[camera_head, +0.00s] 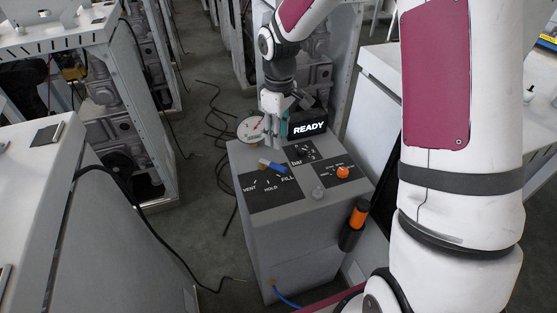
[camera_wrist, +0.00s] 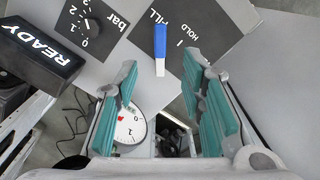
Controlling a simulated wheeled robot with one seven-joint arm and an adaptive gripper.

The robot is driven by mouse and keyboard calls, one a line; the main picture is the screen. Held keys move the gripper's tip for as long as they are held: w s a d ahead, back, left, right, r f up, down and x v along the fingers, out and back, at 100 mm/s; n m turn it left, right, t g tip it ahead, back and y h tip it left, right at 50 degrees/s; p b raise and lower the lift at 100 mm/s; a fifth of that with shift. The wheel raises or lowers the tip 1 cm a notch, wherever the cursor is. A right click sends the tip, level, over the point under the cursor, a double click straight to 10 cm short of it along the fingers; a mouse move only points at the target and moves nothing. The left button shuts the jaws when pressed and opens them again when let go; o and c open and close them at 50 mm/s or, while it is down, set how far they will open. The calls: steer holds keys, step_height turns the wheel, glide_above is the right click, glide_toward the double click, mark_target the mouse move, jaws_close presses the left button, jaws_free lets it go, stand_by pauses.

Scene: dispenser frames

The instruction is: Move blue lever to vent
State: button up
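The blue lever (camera_head: 276,167) has a white end and lies over the dark VENT/HOLD/FILL plate (camera_head: 268,203) on top of the grey cabinet. Its blue end is on the FILL side, away from VENT at the plate's left. In the wrist view the lever (camera_wrist: 160,42) runs up and down the picture, its white end nearest my gripper. My gripper (camera_head: 272,141) is above the cabinet's back edge, pointing down. In the wrist view my gripper (camera_wrist: 163,80) is open, its green-padded fingers apart, and the lever appears beyond and between them. I see no contact.
A READY display box (camera_head: 308,126) and a round gauge (camera_head: 250,127) stand at the cabinet's back.

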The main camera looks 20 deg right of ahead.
mark_target(279, 167)
step_height(279, 167, down, 11)
steer(key=shift+p, duration=0.4)
jaws_close()
